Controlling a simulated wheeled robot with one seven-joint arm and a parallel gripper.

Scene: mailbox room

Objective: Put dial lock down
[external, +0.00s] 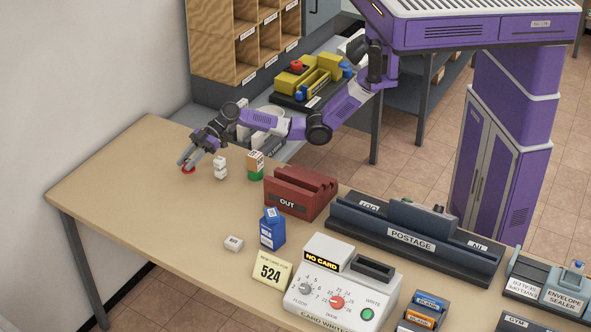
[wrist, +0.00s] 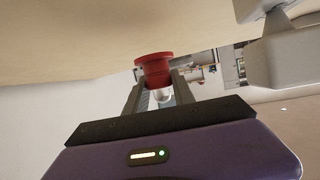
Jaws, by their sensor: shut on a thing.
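The dial lock is a small red round piece (external: 187,170) at the far left end of the table, low at the tip of my gripper (external: 186,160). In the wrist view the red dial lock (wrist: 154,68) sits between the two fingertips of my gripper (wrist: 158,80), which are shut on it. A pale, shiny part shows just below its red top there. The tan table surface (wrist: 90,25) fills the top of the wrist view, close to the lock. Whether the lock touches the table I cannot tell.
A white stacked piece (external: 220,168) stands just right of my gripper, and a green and orange block (external: 255,165) beyond it. The red OUT holder (external: 297,192), a blue box (external: 271,229) and the card writer (external: 340,285) stand further right. The table's left part (external: 110,190) is clear.

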